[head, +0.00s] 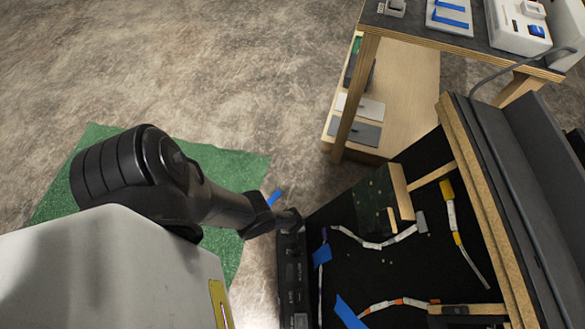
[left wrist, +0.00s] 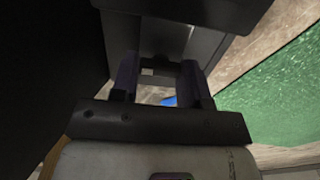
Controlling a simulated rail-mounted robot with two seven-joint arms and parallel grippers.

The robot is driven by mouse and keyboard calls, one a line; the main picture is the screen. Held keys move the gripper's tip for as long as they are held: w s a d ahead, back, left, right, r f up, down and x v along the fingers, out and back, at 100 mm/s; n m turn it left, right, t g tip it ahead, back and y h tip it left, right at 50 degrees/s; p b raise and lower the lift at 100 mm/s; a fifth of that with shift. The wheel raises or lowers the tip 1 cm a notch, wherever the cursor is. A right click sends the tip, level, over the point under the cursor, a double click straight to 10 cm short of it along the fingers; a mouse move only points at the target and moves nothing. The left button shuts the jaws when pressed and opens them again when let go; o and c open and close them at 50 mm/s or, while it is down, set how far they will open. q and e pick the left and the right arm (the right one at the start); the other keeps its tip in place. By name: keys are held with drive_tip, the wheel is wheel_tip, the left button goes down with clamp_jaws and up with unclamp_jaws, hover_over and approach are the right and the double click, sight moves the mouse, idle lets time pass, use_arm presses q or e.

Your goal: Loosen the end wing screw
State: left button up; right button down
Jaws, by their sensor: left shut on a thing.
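The black console (head: 345,205) lies open at the right of the head view, with wires and boards inside. My left gripper (head: 288,219) is at the upper end of the console's narrow black side panel (head: 292,270). In the left wrist view its two dark fingers (left wrist: 160,72) reach toward a dark grey panel end (left wrist: 165,35). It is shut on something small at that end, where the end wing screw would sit. The screw itself is mostly hidden by the fingers and too dark to make out. My right gripper is in neither view.
A wooden-framed bench (head: 455,45) with devices on top and a lower shelf (head: 400,100) stands beyond the console. A green mat (head: 90,160) lies on the floor at left. Blue tape (head: 348,313) and loose wires lie inside the console. Floor between mat and bench is clear.

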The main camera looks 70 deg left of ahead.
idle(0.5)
use_arm(q)
drive_tip(key=o, duration=0.9)
drive_tip(key=shift+o, duration=0.2)
drive_tip(key=shift+r, duration=0.1)
wheel_tip(320, 180, up, 14)
drive_tip(key=p, duration=1.3)
drive_tip(key=shift+f+p, duration=0.25)
drive_tip(key=shift+p, duration=0.05)
